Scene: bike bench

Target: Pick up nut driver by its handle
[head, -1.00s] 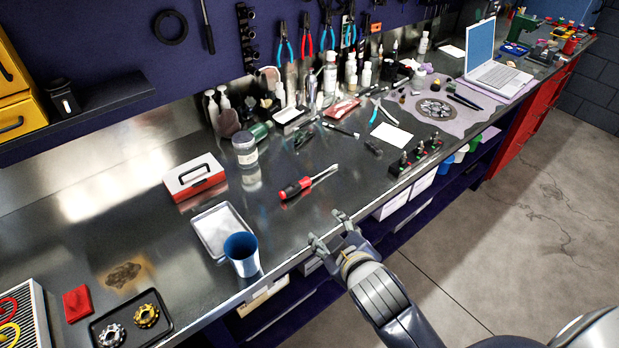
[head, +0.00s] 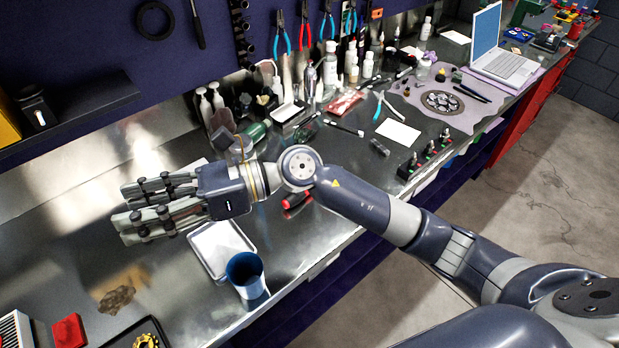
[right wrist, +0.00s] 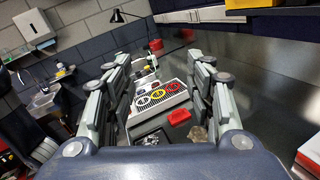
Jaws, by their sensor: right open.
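A driver with a red-and-black handle (head: 297,199), which looks like the nut driver, lies on the metal bench. My right arm covers most of it in the head view; only part of the handle shows below the wrist. My right gripper (head: 122,207) is open and empty. It is above the bench to the left of the driver, with its fingers pointing left, away from the handle. In the right wrist view the open fingers (right wrist: 158,62) frame the bench's left end, and the driver is not in that view. My left gripper is not in view.
A blue cup (head: 246,273) and a metal tray (head: 222,243) are at the front of the bench below my right gripper. A red block (head: 69,331) and a black tray (head: 150,327) are further left. Bottles (head: 330,68) and a green-and-grey item (head: 254,133) stand behind.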

